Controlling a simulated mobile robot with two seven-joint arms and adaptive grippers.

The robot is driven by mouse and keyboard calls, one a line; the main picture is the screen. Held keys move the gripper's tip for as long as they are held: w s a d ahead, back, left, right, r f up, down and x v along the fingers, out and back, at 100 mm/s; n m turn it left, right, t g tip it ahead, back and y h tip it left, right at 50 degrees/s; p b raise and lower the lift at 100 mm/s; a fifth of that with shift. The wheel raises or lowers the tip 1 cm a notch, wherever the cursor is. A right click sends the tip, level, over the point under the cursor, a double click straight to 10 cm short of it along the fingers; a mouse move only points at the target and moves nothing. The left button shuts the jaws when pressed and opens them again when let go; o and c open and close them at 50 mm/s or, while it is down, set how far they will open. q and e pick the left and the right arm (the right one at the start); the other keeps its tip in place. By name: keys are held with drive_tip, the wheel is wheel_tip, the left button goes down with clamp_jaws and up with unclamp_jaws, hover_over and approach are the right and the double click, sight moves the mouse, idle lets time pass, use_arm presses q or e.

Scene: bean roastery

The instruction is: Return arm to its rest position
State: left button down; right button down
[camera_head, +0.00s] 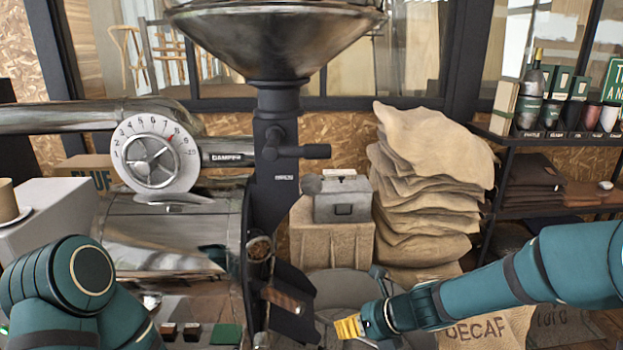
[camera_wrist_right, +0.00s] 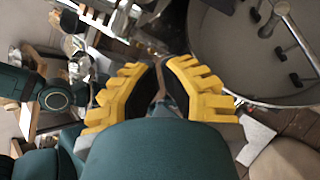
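My right arm (camera_head: 510,268) reaches in from the right edge in the head view. Its gripper (camera_head: 350,328) has yellow fingers and hangs low, in front of the round grey cooling pan (camera_head: 345,285). In the right wrist view the two yellow fingers (camera_wrist_right: 160,72) lean together with their tips almost meeting. I see nothing held between them. My left arm (camera_head: 60,285) is bent at the lower left in the head view; its gripper is out of the picture.
The roaster drum (camera_head: 165,240) and hopper (camera_head: 275,40) stand left of my right gripper. Stacked sacks (camera_head: 425,190) and a DECAF sack (camera_head: 490,330) are behind the right arm. A dark shelf (camera_head: 540,140) with bottles and packs stands at the right.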

drive_tip(key=s+f+m+h+b, duration=0.1)
drive_tip(key=s+f+m+b, duration=0.25)
drive_tip(key=f+m, duration=1.7)
drive_tip(key=s+d+f+m+g+h+b, duration=0.1)
drive_tip(key=s+f+m, duration=0.3)
drive_tip(key=m, duration=0.7)
drive_tip(key=s+d+f+m+g+h+b, duration=0.1)
drive_tip(key=s+f+m, duration=0.4)
drive_tip(key=m, duration=0.7)
drive_tip(key=s+h, duration=0.1)
drive_tip(key=s, duration=0.1)
drive_tip(key=shift+s+g, duration=0.35)
drive_tip(key=shift+g, duration=0.05)
